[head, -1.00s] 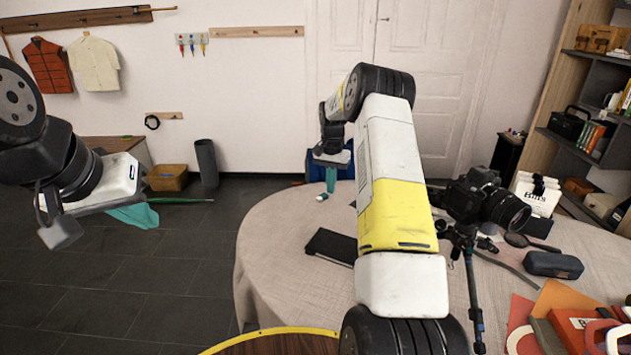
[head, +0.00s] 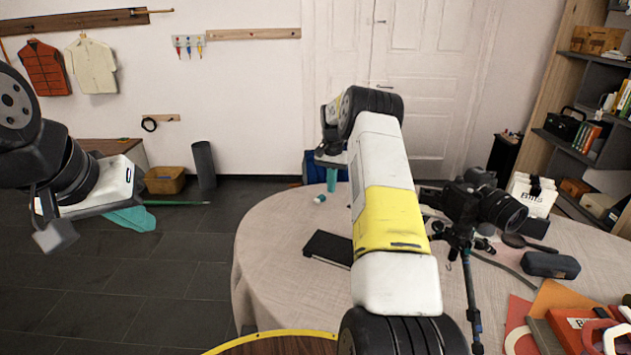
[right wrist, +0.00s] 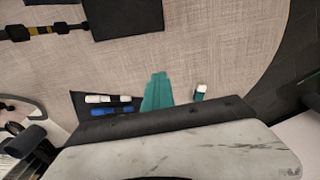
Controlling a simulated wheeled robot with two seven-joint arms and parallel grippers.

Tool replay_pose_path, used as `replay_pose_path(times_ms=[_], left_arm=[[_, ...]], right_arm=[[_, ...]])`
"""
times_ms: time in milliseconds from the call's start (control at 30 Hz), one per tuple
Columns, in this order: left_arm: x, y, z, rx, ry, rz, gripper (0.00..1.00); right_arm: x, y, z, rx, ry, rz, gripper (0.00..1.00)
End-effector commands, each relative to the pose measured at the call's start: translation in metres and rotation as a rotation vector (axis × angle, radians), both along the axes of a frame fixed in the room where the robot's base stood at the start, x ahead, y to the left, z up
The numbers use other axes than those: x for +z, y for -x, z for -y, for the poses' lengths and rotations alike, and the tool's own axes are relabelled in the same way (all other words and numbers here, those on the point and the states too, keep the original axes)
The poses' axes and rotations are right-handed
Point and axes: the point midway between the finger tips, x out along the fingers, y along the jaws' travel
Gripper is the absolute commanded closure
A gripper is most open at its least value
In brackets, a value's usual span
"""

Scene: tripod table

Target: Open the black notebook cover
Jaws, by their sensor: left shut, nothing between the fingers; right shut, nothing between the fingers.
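The black notebook (head: 328,248) lies flat on the round table, left of my right forearm, and looks closed. A dark flat shape that seems to be the notebook (right wrist: 120,18) is cut off by the top edge of the right wrist view. My right gripper (head: 329,160) is beyond the notebook, near the table's far edge, apart from it. It is shut and empty, and partly hidden by my arm. My left gripper (head: 56,236) is shut and empty at the far left, over the floor, well away from the table.
A camera (head: 480,203) on a tripod stands right of my right arm. A teal object (right wrist: 157,92), a small white-and-teal item (right wrist: 200,92) and pens (right wrist: 110,105) lie near my right gripper. The tablecloth (head: 270,240) left of the notebook is clear.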

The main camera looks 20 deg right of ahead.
Motion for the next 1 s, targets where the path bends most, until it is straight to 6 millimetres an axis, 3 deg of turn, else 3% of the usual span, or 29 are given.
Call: replay_pose_path(times_ms=[1000], left_arm=[[0.000, 0.000, 0.000, 0.000, 0.000, 0.000, 1.00]], right_arm=[[-0.016, -0.019, 0.014, 0.001, -0.001, -0.001, 1.00]])
